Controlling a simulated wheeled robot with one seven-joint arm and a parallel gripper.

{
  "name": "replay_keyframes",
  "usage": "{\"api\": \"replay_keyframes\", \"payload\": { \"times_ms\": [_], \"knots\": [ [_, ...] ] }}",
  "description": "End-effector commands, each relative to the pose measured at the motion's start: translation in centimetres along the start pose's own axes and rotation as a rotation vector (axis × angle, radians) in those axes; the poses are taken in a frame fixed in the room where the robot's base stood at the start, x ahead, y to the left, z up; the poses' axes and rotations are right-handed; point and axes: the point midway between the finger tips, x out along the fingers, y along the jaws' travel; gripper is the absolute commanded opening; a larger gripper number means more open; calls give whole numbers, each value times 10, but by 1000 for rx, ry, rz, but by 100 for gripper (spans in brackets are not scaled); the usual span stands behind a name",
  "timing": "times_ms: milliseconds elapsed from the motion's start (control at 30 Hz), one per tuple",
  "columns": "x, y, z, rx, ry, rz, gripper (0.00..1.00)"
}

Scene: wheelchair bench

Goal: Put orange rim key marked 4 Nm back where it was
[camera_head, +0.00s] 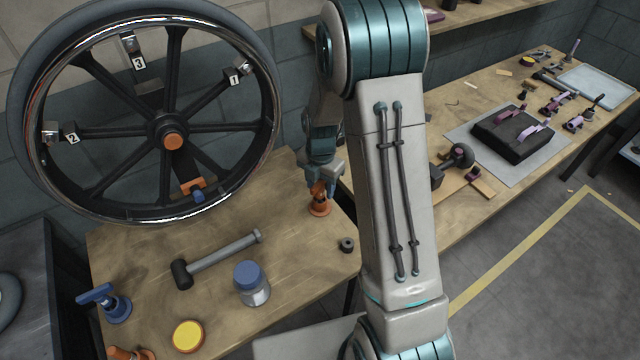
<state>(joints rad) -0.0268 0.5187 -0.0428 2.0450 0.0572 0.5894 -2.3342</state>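An orange key-like piece (319,203) with a round orange base stands near the right edge of the near wooden bench. My gripper (321,190) points down at it, with its fingers at the piece's upper part. The fingers are small and partly hidden, so I cannot tell whether they are shut on it. No 4 Nm marking is readable. Another orange piece (128,353) is cut off at the bottom left. A spoked wheel (168,130) stands at the back left, with markers 1, 2 and 3 and an orange and blue piece (193,189) at its lower spoke.
A hammer (220,256), a blue-lidded jar (251,284), a yellow-topped tin (187,336), a blue-handled tool (107,301) and a dark nut (346,244) are on the near bench. A second bench (465,105) at right holds a black case (512,134). My arm hides the middle.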

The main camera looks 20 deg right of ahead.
Motion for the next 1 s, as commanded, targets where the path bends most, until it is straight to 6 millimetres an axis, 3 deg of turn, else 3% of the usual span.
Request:
{"api": "replay_keyframes", "payload": {
  "times_ms": [267, 433, 800, 1000],
  "knots": [
    [0, 0, 0, 0, 0, 0, 46],
    [-13, 1, 0, 1, -1, 2, 46],
    [-92, 1, 1, 1, -4, 4, 46],
    [-125, 0, 1, 0, -2, 2, 46]
  ]
}}
